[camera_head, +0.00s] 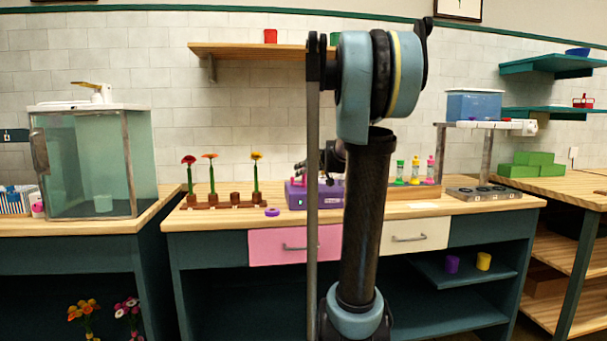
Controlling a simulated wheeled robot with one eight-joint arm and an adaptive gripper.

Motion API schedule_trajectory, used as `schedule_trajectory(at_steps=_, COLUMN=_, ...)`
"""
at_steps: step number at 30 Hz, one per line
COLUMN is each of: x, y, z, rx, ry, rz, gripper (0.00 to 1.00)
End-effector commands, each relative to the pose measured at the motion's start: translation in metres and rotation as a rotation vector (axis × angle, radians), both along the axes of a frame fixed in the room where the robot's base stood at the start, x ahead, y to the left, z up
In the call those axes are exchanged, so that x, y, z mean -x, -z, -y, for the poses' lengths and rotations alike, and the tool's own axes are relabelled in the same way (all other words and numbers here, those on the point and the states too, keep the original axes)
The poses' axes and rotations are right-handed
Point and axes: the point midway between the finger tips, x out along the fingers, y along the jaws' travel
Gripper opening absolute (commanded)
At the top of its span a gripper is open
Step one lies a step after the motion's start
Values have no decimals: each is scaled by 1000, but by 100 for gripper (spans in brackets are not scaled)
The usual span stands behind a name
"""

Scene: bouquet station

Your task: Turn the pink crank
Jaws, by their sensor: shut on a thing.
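My gripper (328,163) shows only in part, just above a purple box (300,196) on the middle counter. My own arm and a grey upright bar cover much of it and the right part of the box. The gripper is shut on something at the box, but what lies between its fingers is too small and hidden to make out. I cannot make out the pink crank with certainty. A small pink piece (38,208) shows at the far left, beside a striped basket, and I cannot tell what it is.
A flower rack (224,205) and a purple disc (272,212) lie left of the box. Several coloured bottles (415,171) stand right of my arm. A glass tank (95,160) is at left. A shelf (250,48) hangs above the counter.

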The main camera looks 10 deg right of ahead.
Motion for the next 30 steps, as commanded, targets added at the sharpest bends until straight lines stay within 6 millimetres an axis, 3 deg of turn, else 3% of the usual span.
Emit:
schedule_trajectory(at_steps=10, x=-1, y=-1, z=0, rx=1, ry=98, rz=2, gripper=6)
schedule_trajectory(at_steps=26, x=-1, y=-1, z=1, rx=-1, ry=114, rz=1, gripper=6)
schedule_trajectory(at_steps=27, x=-1, y=-1, z=1, rx=-1, ry=114, rz=1, gripper=37)
schedule_trajectory(at_steps=29, x=-1, y=-1, z=1, rx=0, ry=113, rz=1, gripper=49)
schedule_trajectory(at_steps=30, x=-1, y=-1, z=0, rx=0, ry=113, rz=1, gripper=49)
